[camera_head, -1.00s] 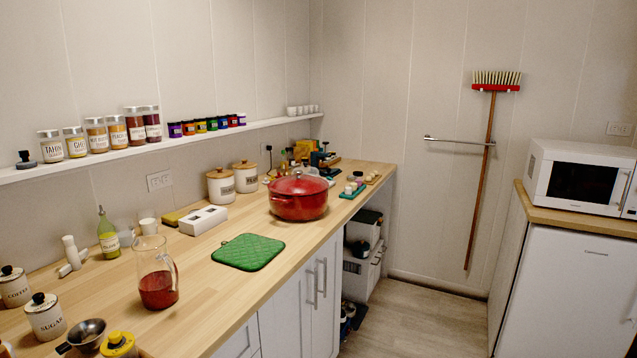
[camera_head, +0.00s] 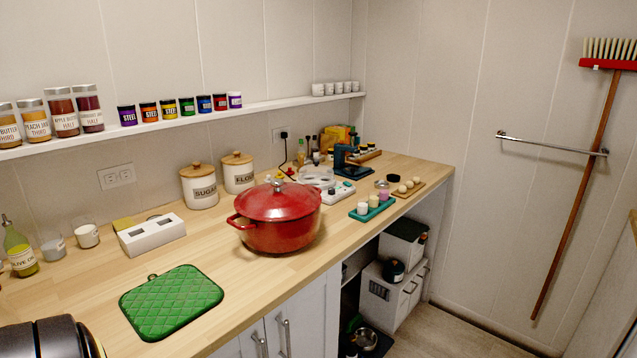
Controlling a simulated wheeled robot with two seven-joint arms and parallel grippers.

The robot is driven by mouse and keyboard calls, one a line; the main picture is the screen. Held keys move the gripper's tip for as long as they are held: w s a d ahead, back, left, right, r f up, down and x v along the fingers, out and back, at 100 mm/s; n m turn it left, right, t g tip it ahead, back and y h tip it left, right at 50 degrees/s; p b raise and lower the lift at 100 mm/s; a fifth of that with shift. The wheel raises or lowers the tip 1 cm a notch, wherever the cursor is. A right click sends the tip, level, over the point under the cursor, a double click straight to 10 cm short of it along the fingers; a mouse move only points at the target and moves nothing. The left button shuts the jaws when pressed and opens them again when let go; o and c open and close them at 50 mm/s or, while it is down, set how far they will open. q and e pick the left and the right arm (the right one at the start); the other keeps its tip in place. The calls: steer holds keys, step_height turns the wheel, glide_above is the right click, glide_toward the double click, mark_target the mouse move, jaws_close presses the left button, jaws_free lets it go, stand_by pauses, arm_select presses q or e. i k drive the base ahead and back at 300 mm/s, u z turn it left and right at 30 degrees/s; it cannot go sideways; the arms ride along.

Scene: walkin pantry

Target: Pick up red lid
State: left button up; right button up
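The red lid (camera_head: 278,200) sits on the red pot (camera_head: 285,236) on the wooden counter and covers its top. The lid has a small silver knob in its middle. The pot has a red loop handle on its left side. A dark, rounded part, likely of my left arm, shows at the bottom left corner, well short of the pot. Neither of my grippers is in view.
A green quilted mat (camera_head: 171,302) lies in front of the pot. A white box (camera_head: 151,234) and two wooden-lidded canisters, one of them the sugar canister (camera_head: 199,186), stand behind. A teal tray (camera_head: 372,208) with small cups is to the right. A shelf (camera_head: 190,119) runs along the wall above.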

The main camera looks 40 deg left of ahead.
mark_target(277, 201)
steer(key=i, duration=1.5)
steer(key=u, duration=3.55)
